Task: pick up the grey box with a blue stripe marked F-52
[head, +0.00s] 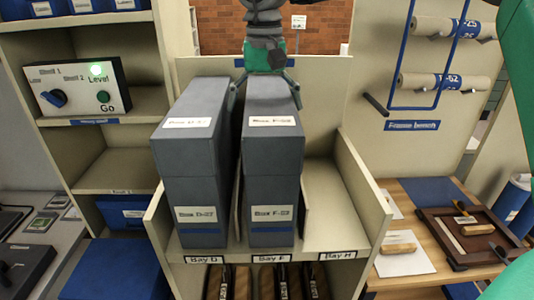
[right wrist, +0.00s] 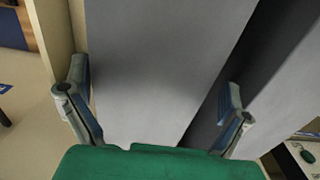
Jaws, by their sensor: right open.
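The grey box marked F-52 (head: 271,185) stands upright in Bay F, with white labels on its top and front and a blue stripe low on its front. My right gripper (head: 266,90) is at the far end of its top, open, with one finger at each side of the box. In the right wrist view, a plain grey box face (right wrist: 155,60) fills the space between the spread fingers of the gripper (right wrist: 155,82). I cannot tell whether the fingers touch it. My left gripper is not in view.
A similar grey box marked D-27 (head: 190,165) stands close on the left in Bay D. Bay H (head: 328,205) on the right is empty. Thin dividers and a side wall bound the bays. A bench with a wooden tray (head: 470,238) is at the right.

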